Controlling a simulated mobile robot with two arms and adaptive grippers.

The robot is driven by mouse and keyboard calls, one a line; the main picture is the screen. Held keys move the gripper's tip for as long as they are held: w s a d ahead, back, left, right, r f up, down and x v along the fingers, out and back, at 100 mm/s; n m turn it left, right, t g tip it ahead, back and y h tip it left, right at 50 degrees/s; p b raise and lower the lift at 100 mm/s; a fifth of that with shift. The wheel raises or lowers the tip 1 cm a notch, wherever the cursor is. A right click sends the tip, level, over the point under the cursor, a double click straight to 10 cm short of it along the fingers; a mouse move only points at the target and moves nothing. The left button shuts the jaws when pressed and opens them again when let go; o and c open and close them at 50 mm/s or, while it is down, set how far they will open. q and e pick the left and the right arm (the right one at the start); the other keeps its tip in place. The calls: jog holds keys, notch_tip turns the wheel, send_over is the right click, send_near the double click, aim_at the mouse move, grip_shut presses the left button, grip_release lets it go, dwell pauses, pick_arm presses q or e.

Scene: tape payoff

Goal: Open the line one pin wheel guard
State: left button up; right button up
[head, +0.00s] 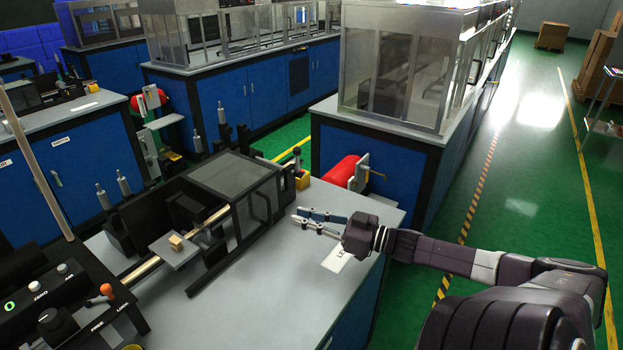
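The pin wheel guard (258,207) is a dark-framed box with clear panels, standing on the grey bench top left of centre. Its lid lies flat on top and a dark handle shows on its right-hand side; it looks closed. My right gripper (297,215) reaches in from the right, over the bench, with its fingers pointing left toward the handle side. The fingers are apart with nothing between them, and a gap separates them from the guard. A white label starting with "L" (337,259) lies below the gripper, partly hidden. My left gripper is out of view.
A control panel (68,300) with knobs and an orange-tipped lever stands at lower left. A rail with a small tan block (176,242) runs to the guard. A red roll (341,170) sits behind the bench. Bare bench top (260,300) lies in front of the guard.

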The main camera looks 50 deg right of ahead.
jog(key=shift+v, duration=0.85)
jog(key=shift+s, duration=0.1)
